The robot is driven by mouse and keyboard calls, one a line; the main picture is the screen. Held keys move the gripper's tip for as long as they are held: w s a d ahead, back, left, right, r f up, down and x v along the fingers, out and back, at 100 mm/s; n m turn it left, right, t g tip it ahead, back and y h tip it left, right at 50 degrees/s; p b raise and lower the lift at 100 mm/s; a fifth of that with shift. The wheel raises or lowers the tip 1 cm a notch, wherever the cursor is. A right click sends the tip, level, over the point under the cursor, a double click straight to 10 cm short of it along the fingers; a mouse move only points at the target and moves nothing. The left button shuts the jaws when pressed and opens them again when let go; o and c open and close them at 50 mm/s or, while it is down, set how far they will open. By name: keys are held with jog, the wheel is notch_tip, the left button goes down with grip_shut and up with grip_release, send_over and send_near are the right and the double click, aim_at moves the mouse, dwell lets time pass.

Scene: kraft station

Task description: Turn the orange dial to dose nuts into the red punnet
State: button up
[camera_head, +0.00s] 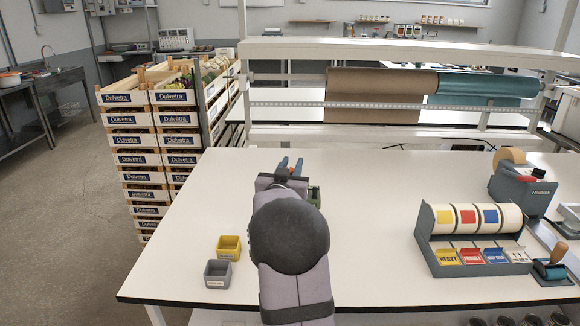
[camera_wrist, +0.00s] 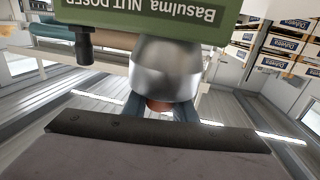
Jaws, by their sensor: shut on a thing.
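My gripper (camera_head: 290,166) reaches over the middle of the table with its blue fingers shut. In the wrist view, my gripper (camera_wrist: 158,110) is closed around the orange dial (camera_wrist: 157,104), of which only a small part shows below a shiny metal funnel (camera_wrist: 166,70). The green nut doser (camera_wrist: 140,16), its lettering upside down, is above the funnel. In the head view, only a green edge of the doser (camera_head: 314,196) shows beside my arm; the rest is hidden. I cannot make out a red punnet in either view.
A yellow bin (camera_head: 229,247) and a grey bin (camera_head: 217,274) stand at the table's front left. A label dispenser (camera_head: 472,240) and a tape dispenser (camera_head: 518,185) stand on the right. The table between my arm and the label dispenser is clear.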

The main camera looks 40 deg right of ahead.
jog(key=shift+s+r+m+g, duration=0.1)
jog(key=shift+m+g, duration=0.2)
jog(key=shift+g, duration=0.1)
jog(key=o, duration=1)
jog(key=shift+o, duration=0.2)
jog(key=shift+b+v, duration=1.05)
jog(key=shift+v, duration=2.6)
